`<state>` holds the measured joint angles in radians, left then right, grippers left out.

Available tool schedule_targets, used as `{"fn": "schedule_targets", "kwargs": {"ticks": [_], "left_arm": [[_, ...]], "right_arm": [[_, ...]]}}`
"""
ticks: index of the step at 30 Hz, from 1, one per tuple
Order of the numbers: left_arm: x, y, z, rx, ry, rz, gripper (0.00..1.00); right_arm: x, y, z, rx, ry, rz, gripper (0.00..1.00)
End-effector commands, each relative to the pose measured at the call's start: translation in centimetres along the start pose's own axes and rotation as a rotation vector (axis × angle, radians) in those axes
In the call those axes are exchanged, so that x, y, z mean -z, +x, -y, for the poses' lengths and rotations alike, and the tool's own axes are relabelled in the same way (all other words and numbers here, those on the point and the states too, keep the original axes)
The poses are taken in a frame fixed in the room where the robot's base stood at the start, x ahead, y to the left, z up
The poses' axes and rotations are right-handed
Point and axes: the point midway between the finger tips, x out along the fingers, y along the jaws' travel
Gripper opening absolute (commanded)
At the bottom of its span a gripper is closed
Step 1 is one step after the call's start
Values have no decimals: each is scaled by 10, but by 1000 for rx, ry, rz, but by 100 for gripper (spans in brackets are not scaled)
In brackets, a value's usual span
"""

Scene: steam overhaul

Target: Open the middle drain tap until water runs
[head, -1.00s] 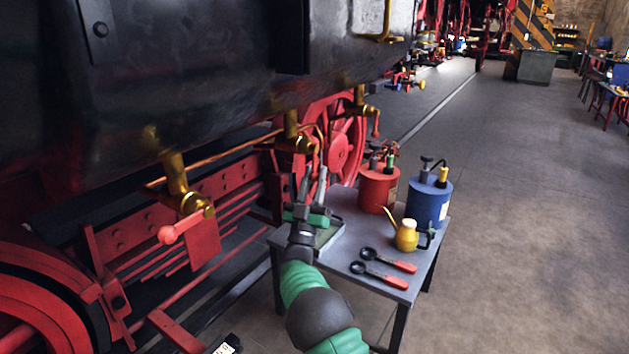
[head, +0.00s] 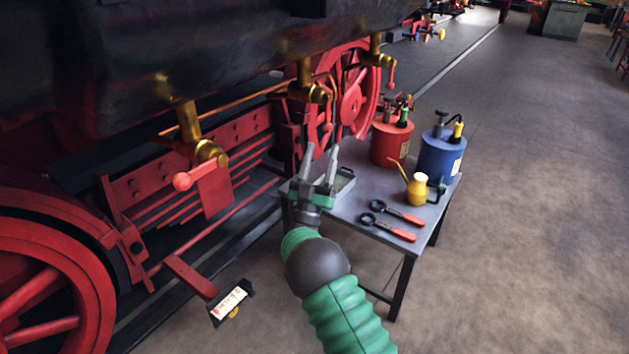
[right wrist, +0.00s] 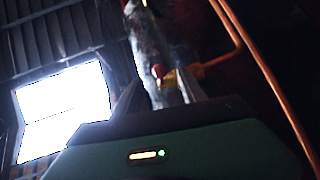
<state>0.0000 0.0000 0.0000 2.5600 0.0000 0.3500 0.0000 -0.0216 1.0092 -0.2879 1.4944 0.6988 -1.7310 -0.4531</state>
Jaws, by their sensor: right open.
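The middle drain tap (head: 312,92) is brass and hangs under the dark cylinder in the head view, between two similar taps. A small red knob (head: 327,127) shows just below it, against the red wheel. My right gripper (head: 321,165) is open and empty, fingers pointing up, below the middle tap and apart from it in the picture. In the right wrist view, a red knob (right wrist: 158,71) and a yellowish fitting (right wrist: 186,76) show beyond the fingers, dark and unclear. I cannot make out running water. My left gripper is out of view.
The left tap (head: 202,148) has a red-knobbed handle; the right tap (head: 378,58) has a red lever. A grey table (head: 352,208) stands by my right arm, with a red can (head: 390,142), blue can (head: 440,157), oil can (head: 417,189) and red-handled tools. Open floor lies right.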

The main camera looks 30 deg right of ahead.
Motion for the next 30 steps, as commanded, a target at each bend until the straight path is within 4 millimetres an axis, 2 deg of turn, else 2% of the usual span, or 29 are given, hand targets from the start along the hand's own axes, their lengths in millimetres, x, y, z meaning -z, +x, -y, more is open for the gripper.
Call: {"fn": "schedule_targets", "kwargs": {"ticks": [3, 6, 12, 26, 30], "left_arm": [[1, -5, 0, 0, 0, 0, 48], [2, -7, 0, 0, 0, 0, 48], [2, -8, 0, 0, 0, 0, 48], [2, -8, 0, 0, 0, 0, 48], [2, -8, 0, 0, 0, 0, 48]], "right_arm": [[0, -36, 1, 5, -2, 3, 48], [-1, -62, 1, 4, -2, 3, 48], [-1, -92, 0, 0, -1, 1, 48], [-1, -96, 0, -1, 0, 0, 48], [-7, -88, 6, 40, 27, 71, 48]]}}
